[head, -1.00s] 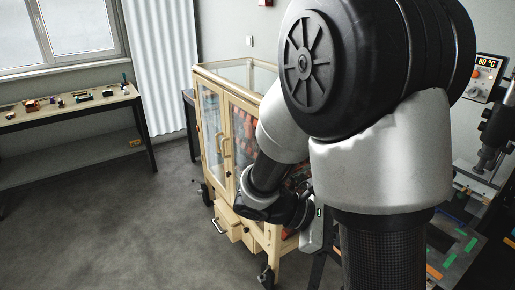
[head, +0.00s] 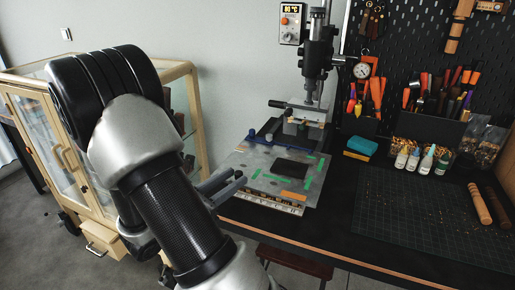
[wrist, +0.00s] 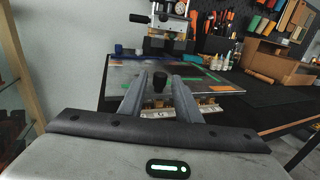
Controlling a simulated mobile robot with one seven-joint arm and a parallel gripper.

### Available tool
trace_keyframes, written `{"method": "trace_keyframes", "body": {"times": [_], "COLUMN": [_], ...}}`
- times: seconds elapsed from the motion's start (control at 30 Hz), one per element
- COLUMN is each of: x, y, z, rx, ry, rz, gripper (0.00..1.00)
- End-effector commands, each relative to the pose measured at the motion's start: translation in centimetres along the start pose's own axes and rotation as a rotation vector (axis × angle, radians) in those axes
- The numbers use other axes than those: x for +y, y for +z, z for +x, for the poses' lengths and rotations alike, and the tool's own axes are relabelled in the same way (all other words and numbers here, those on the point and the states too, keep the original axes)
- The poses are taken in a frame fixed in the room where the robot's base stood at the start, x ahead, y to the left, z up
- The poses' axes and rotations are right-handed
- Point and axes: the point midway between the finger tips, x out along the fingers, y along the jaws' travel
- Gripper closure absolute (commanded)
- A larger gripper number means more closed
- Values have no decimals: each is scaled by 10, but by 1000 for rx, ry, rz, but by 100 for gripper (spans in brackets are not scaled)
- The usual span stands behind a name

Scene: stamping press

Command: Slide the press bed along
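The press (head: 312,75) stands at the back of the bench, with a vertical column and a head over a metal block. In front of it lies a flat grey plate (head: 262,160), which looks like the bed, with green and orange strips and a dark patch. A scale strip (head: 270,203) runs along its front edge. My gripper (head: 235,180) is at the plate's left front side. In the wrist view, my gripper (wrist: 160,76) has its two fingers apart. The plate (wrist: 118,78) lies beyond.
A glass-doored cabinet (head: 30,125) stands left, close to my arm. A cutting mat (head: 425,220) covers the bench's right side. Several bottles (head: 413,158) and tool holders (head: 435,128) stand behind it. A blue-green sponge (head: 361,145) lies right of the press. A stool (head: 295,262) is below.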

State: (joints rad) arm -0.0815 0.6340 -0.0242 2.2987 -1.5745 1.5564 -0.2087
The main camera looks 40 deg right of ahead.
Motion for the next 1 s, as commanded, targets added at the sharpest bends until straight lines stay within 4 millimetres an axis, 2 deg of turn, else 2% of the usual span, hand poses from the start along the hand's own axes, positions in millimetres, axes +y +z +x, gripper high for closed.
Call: {"method": "trace_keyframes", "body": {"times": [0.07,0.23,0.47,1.0], "x": [-1,0,1,14], "y": [0,0,0,0], "z": [10,8,11,47], "rx": [0,0,0,-1], "ry": [-2,0,0,0], "rz": [0,0,0,1], "gripper": [71,100,100,100]}}
